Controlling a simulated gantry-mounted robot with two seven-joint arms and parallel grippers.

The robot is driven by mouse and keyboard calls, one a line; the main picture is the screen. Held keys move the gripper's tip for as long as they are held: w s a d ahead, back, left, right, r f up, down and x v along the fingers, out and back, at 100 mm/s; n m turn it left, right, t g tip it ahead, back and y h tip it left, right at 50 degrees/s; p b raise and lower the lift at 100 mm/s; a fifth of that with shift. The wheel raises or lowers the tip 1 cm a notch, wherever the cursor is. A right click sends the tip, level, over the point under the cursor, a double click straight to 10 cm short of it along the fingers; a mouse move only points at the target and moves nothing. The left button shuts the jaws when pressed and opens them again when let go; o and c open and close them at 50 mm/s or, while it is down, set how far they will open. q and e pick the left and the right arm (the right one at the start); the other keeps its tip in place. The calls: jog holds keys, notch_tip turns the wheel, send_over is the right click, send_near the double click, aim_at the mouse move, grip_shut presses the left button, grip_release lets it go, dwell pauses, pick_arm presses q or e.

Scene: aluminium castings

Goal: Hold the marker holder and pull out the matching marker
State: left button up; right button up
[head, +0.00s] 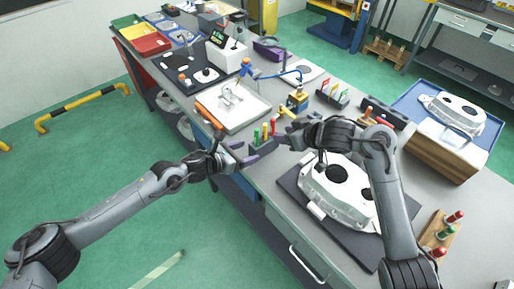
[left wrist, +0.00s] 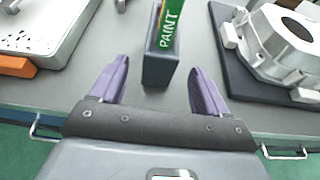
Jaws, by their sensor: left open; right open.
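The marker holder (left wrist: 157,68) is a narrow dark grey block standing at the table's front edge. In the left wrist view a green marker (left wrist: 168,26) labelled PAINT rises from it. In the head view green, yellow and red markers (head: 265,131) stand upright in a row. My left gripper (head: 251,152) is open, its purple fingers on either side of the holder's near end in the left wrist view (left wrist: 155,88), with gaps on both sides. My right gripper (head: 284,129) is open just right of the markers, fingers pointing left; its contact with them cannot be told.
A white tray (head: 232,108) with a metal part lies left of the holder. A large aluminium casting (head: 335,187) on a dark mat lies to the right. A small yellow-and-blue fixture (head: 297,101) stands behind.

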aim_at(260, 147)
pick_arm(q)
jog(key=x, duration=0.7)
jog(key=shift+w+d, duration=0.1)
jog(key=shift+d, duration=0.05)
jog(key=c, duration=1.1)
pick_arm(e)
jog(key=shift+c, duration=1.2)
jog(key=shift+r, duration=0.1)
